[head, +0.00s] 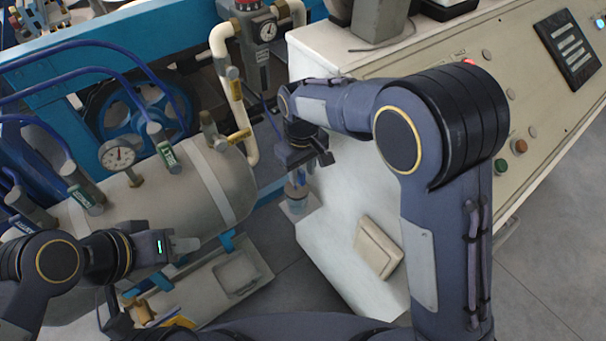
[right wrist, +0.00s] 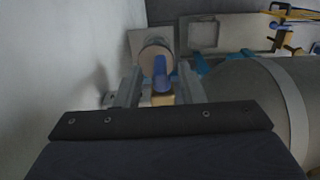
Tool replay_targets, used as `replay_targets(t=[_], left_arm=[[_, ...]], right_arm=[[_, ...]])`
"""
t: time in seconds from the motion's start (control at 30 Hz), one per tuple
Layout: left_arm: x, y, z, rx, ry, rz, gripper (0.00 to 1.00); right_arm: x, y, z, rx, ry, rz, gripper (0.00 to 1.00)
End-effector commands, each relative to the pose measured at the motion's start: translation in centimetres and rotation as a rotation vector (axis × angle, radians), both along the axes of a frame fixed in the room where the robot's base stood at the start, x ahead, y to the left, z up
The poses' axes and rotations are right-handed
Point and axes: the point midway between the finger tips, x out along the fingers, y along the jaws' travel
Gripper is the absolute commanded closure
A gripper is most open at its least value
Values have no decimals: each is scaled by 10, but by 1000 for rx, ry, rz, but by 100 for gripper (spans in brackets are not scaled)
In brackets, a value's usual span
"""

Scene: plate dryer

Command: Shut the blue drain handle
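The blue drain handle (right wrist: 162,76) shows in the right wrist view, in front of a round pale fitting (right wrist: 156,54) with a brass-coloured part below it. My right gripper (right wrist: 161,88) has one finger on each side of the handle, with visible gaps, so it looks open and not closed on it. In the head view my right gripper (head: 299,178) points down between the tank and the white cabinet, and it largely hides the handle. My left gripper (head: 186,246) is at the lower left, in front of the tank; its finger gap is not clear.
The pale tank (head: 205,185) with a gauge (head: 118,156) and green-tagged valves lies left of my right gripper. The white cabinet (head: 345,215) stands close on its right. Blue hoses and a beige pipe (head: 236,95) run behind. Open floor shows at the far right.

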Motion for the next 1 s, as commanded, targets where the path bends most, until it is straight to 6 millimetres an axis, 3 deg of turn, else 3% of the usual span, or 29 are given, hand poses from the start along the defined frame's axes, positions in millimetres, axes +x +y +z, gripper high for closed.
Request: replay_targets(t=[0.2, 0.47, 0.77, 1.0], left_arm=[[0, 0, -1, 0, 0, 0, 64], [0, 0, -1, 0, 0, 0, 64], [0, 0, -1, 0, 0, 0, 64], [0, 0, 0, 0, 0, 0, 64]], right_arm=[[0, 0, -20, 1, 1, -1, 65], [0, 0, -22, 1, 0, -1, 65], [0, 0, -21, 1, 0, -1, 100], [1, -1, -21, 40, 29, -4, 100]])
